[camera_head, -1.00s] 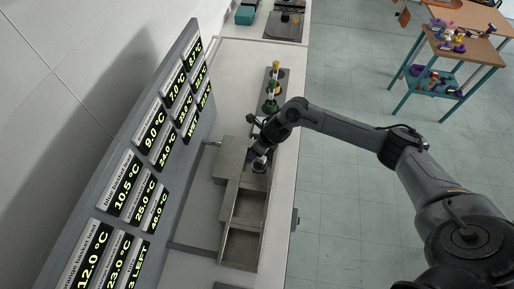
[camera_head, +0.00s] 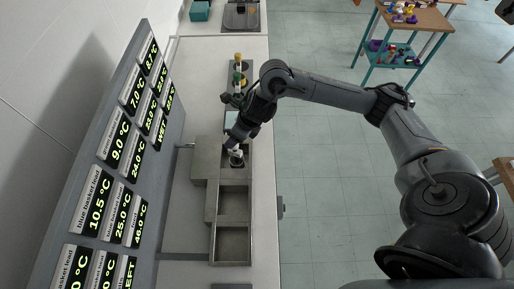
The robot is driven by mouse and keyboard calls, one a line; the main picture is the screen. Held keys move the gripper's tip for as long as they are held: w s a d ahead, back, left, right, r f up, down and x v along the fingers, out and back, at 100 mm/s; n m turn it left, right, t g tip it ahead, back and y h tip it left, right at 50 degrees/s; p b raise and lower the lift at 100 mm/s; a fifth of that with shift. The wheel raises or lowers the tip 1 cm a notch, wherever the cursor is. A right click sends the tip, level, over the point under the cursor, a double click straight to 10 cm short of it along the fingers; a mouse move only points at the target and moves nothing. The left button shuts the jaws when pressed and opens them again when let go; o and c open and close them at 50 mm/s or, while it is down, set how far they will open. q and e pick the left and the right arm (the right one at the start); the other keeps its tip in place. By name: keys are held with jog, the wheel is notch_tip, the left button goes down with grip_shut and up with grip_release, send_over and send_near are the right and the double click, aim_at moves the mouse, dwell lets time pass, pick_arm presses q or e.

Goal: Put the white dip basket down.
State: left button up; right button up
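My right gripper (camera_head: 235,143) reaches in from the right and points down over the steel bath unit on the bench. I cannot tell whether the basket touches the bottom of the opening. My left gripper is not in view.
A dark rack (camera_head: 247,70) with yellow- and green-topped baskets stands behind my gripper. Two open rectangular steel wells lie in front. A tilted display panel (camera_head: 110,165) of temperatures stands along the left. Two tables with small items stand at right.

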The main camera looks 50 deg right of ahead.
jog(key=s+a+f+m+t+y, duration=0.1)
jog(key=s+a+m+t, duration=0.1)
jog(key=a+m, duration=0.6)
jog(key=s+a+f+m+t+y, duration=0.1)
jog(key=s+a+m+t, duration=0.1)
jog(key=a+m, duration=0.6)
jog(key=s+d+f+m+g+h, duration=0.1)
jog(key=s+d+f+m+g, duration=0.1)
jog(key=s+m, duration=0.7)
jog(key=s+d+f+m+g+h, duration=0.2)
jog(key=s+m, duration=0.6)
jog(key=m, duration=0.4)
jog(key=shift+s+d+f+g, duration=0.4)
jog(key=shift+d+g, duration=0.2)
jog(key=shift+d, duration=0.35)
jog(key=shift+r, duration=0.1)
